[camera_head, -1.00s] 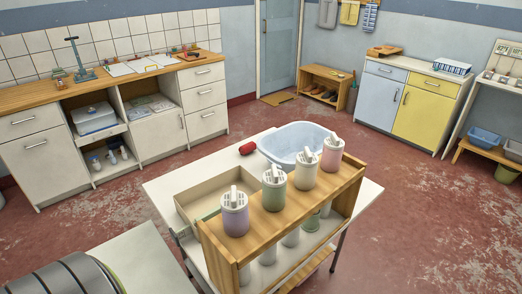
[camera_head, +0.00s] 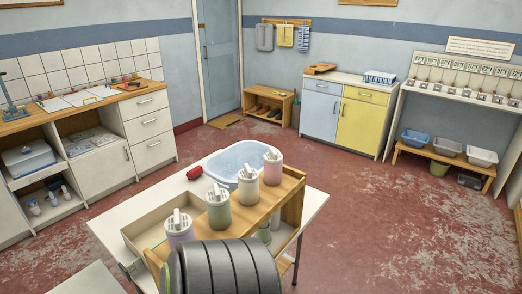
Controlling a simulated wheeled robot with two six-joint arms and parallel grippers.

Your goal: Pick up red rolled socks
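The red rolled socks (camera_head: 194,172) are a small, dark red roll. They lie on the white table (camera_head: 108,228) near its far edge, just left of the pale blue basin (camera_head: 236,160). Nothing covers them in this view. Neither my left nor my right gripper is in view, so their distance from the socks does not show.
A wooden rack with several pastel lidded canisters, including a green one (camera_head: 218,208), stands along the table's near side. An open beige tray (camera_head: 150,232) lies beside it. A large dark ribbed cylinder hides the rack's near end. Open red floor lies right of the table.

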